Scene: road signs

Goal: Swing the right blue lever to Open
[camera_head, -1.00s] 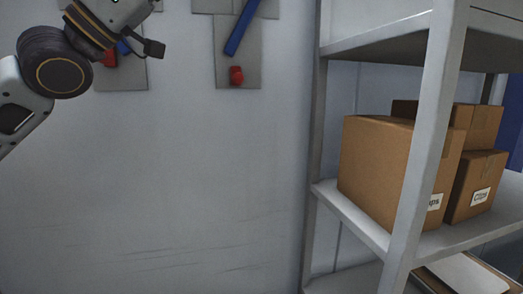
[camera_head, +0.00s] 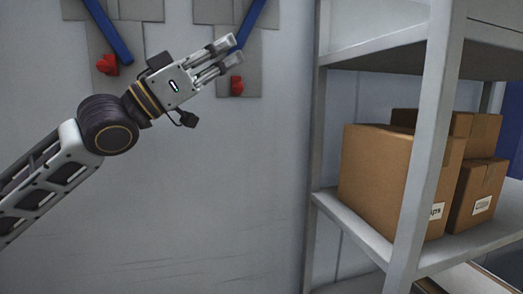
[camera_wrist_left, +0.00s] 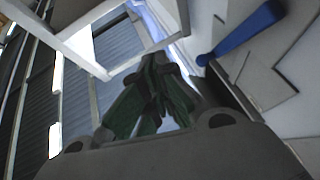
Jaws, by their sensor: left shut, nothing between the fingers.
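The right blue lever (camera_head: 251,20) slants down and to the left on a grey wall plate. Its lower end is behind or beside my left gripper's fingertips (camera_head: 235,50). I cannot tell whether they touch. The gripper is shut with nothing held. A red part (camera_head: 237,86) sits below the lever on the same plate. In the left wrist view, the shut fingers (camera_wrist_left: 155,65) are at the middle, and a blue lever (camera_wrist_left: 243,32) is to their upper right, apart from them in the picture. No Open label is readable. My right gripper is out of view.
The left blue lever (camera_head: 107,30), with a red part (camera_head: 107,64) at its lower end, is on another plate. A metal shelf (camera_head: 425,150) with cardboard boxes (camera_head: 375,175) stands at the right. The wall below the levers is bare.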

